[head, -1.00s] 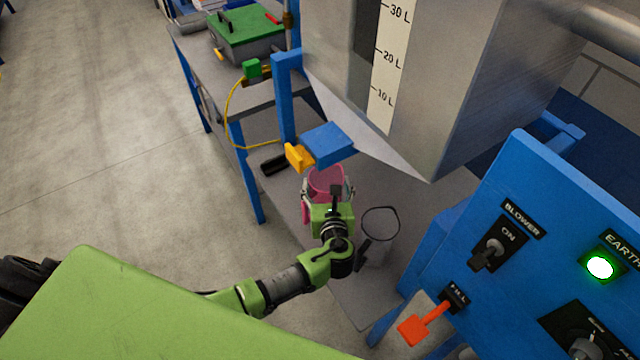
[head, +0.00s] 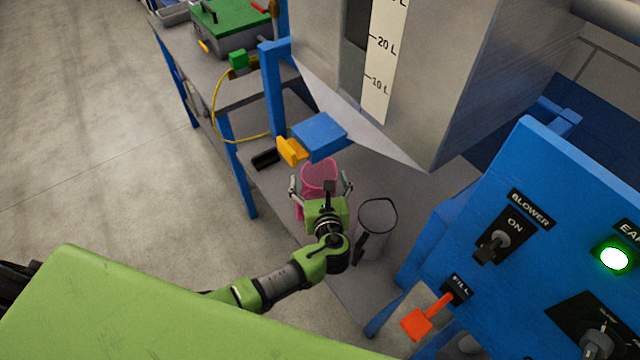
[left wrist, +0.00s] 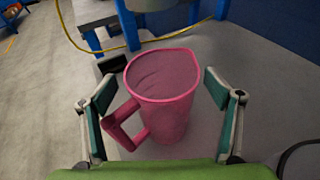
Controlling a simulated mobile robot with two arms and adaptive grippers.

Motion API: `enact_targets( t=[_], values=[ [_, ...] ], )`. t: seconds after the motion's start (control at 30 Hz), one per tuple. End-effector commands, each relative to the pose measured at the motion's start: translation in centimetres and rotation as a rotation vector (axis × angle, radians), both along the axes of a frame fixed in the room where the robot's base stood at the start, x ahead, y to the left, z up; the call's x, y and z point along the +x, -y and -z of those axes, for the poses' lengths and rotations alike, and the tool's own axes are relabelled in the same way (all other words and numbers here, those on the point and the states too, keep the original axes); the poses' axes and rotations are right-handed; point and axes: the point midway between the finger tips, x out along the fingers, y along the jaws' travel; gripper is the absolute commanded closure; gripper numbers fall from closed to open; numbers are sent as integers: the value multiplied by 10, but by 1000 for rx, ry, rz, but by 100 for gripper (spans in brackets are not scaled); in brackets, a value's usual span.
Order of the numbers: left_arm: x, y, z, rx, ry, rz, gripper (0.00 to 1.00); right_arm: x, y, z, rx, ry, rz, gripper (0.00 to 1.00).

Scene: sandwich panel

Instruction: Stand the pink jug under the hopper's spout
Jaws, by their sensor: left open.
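The pink jug (head: 319,176) stands upright on the grey shelf, just in front of and below the blue spout block (head: 319,136) of the hopper (head: 440,80). In the left wrist view the jug (left wrist: 165,95) is empty-looking, with its handle toward the lower left. My left gripper (head: 321,189) is open. Its fingers are spread on either side of the jug, with a gap on each side in the left wrist view (left wrist: 160,105). The gripper partly hides the jug in the head view. My right gripper is not in view.
A grey-clear jug (head: 376,228) stands on the shelf (head: 345,275) to the right of my gripper. A yellow handle (head: 291,151) sticks out by the spout, with a black object (head: 266,159) beside it. The blue control panel (head: 540,240) with an orange lever (head: 417,323) is at right.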

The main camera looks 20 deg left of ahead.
Motion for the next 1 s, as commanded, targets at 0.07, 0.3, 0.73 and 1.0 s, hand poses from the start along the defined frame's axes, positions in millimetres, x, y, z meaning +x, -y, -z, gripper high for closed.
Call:
enact_targets(
  t=[0.07, 0.3, 0.73, 1.0],
  values=[
    [-1, 0, -7, -1, 1, 1, 17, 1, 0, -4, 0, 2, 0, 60],
    [-41, 19, -15, -4, -2, 2, 17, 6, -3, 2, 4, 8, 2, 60],
    [-101, 46, -37, 0, 0, 0, 17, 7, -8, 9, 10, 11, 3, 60],
    [-105, 47, -40, 0, 1, -1, 17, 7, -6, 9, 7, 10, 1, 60]
  ],
)
